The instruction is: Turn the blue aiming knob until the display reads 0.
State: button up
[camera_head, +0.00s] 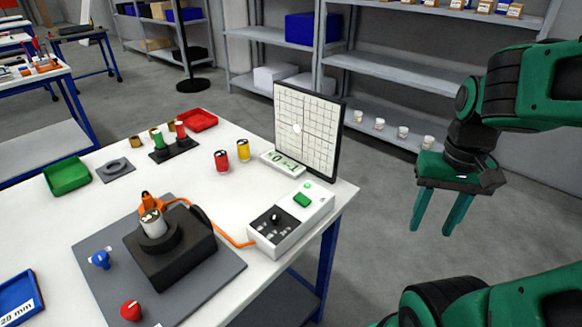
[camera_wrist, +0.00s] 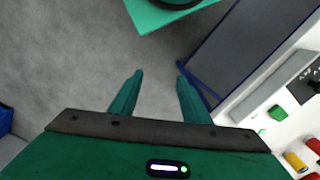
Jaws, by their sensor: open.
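The blue aiming knob (camera_head: 100,259) stands on the left side of a grey base plate (camera_head: 215,285) on the white table. A red knob (camera_head: 131,310) stands at the plate's front. A black block (camera_head: 170,255) with a round mount sits on the plate. The small display (camera_head: 283,164) lies below the gridded board (camera_head: 308,130); it seems to read 0 and -1, but the digits are small. My gripper (camera_head: 434,230) is open and empty, off the table's right side, far from the blue knob. Its two fingers (camera_wrist: 158,85) point over bare floor in the wrist view.
A white control box (camera_head: 290,222) with a green button stands at the table's right edge, joined by an orange cable. Red and yellow cans (camera_head: 222,160), a green tray (camera_head: 67,175) and a red tray (camera_head: 197,120) stand farther back. Shelves (camera_head: 385,70) line the back.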

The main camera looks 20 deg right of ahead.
aim_at(101, 258)
jog(key=z, duration=0.05)
jog(key=k, duration=1.6)
jog(key=u, duration=0.5)
jog(key=i, duration=1)
